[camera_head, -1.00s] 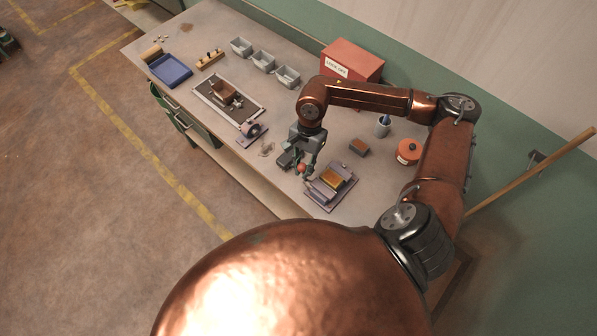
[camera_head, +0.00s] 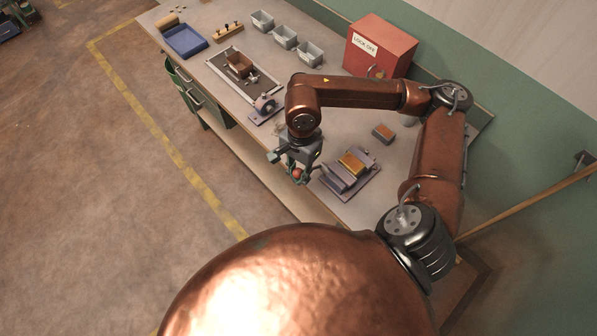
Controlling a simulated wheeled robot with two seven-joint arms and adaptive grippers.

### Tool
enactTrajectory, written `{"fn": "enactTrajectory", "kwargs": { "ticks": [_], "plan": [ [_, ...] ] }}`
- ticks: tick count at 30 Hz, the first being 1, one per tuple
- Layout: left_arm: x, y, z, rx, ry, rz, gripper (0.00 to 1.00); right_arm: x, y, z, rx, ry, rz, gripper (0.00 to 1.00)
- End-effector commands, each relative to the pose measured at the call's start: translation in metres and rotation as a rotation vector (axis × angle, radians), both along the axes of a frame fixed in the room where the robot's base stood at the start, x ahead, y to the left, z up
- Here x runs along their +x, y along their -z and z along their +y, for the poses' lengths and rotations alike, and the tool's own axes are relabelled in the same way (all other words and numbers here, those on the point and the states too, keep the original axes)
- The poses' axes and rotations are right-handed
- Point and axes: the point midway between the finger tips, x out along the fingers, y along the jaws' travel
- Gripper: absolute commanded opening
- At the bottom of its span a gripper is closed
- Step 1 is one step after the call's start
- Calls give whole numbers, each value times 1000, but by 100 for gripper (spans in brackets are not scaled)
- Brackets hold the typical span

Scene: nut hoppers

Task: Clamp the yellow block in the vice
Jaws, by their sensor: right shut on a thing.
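The vice (camera_head: 339,182) lies on a plate near the front edge of the bench. The yellow block (camera_head: 351,163) sits in it, between its jaws; whether both jaws touch the block is too small to tell. My right gripper (camera_head: 298,173) is at the left of the vice, pointing down. It is shut on a red ball-shaped knob (camera_head: 297,174), apart from the yellow block. The fingers partly hide the knob, and I cannot see clearly how it joins the vice. My left gripper is not in view.
A small orange-topped block (camera_head: 383,132) lies behind the vice. A red box (camera_head: 379,47) stands at the back. A framed tray (camera_head: 243,77), grey bins (camera_head: 284,37) and a blue tray (camera_head: 186,41) stand to the left. My right arm hides part of the bench.

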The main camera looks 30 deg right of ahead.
Motion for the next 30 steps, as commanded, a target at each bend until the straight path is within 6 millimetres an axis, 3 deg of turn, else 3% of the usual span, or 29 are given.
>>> {"fn": "enactTrajectory", "kwargs": {
  "ticks": [3,6,19,30],
  "plan": [
    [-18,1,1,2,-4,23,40,1,2,-1,-1,7,-3,0],
    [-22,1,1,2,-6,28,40,1,1,-2,-3,9,-3,0],
    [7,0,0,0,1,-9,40,2,0,-3,-6,10,-6,0],
    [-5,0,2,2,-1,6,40,3,0,-3,-7,9,-8,0]
  ]
}}
